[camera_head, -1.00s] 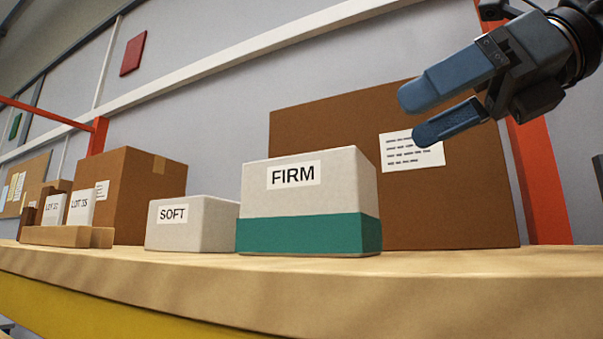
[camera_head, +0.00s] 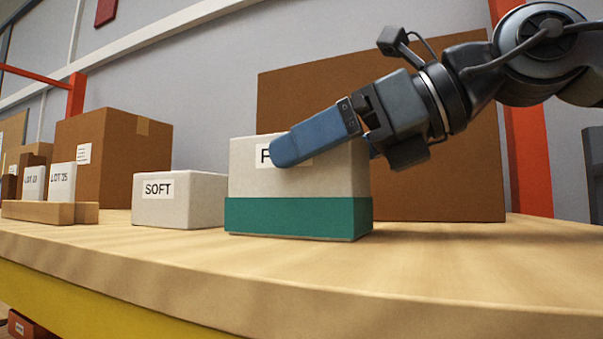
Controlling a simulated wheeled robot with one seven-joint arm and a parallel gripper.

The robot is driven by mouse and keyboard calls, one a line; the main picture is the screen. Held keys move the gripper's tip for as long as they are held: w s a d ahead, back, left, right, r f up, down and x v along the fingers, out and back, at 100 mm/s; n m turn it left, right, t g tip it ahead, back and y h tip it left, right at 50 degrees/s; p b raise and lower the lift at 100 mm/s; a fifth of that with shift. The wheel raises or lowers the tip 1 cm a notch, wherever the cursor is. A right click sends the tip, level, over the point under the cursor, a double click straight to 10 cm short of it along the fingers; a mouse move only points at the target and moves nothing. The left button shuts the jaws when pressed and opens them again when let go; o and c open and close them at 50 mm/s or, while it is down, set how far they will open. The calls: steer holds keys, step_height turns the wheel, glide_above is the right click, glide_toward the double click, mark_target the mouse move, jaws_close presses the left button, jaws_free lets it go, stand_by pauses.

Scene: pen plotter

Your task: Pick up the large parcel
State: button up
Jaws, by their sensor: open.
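The larger light-grey parcel with a green lower band and a partly covered FIRM label (camera_head: 298,217) stands upright on the wooden bench top. The smaller light-grey parcel labelled SOFT (camera_head: 178,205) stands left of it. My gripper (camera_head: 300,145) reaches in from the upper right. Its near blue finger lies across the upper front of the FIRM parcel and hides most of the label. The other finger is mostly hidden behind the near finger and the parcel. My gripper is open. I cannot tell whether either finger touches the parcel.
A big brown carton (camera_head: 440,190) stands close behind the FIRM parcel. Another brown carton (camera_head: 115,160) and a wooden holder with LOT cards (camera_head: 45,211) are at the left. The bench top (camera_head: 480,255) is clear in front and at right. An orange post (camera_head: 528,160) rises behind.

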steer(key=shift+w+a+f, duration=0.15)
steer(key=shift+a+f, duration=0.05)
steer(key=shift+a, duration=0.15)
steer(key=shift+r, duration=0.1)
steer(key=c, duration=1)
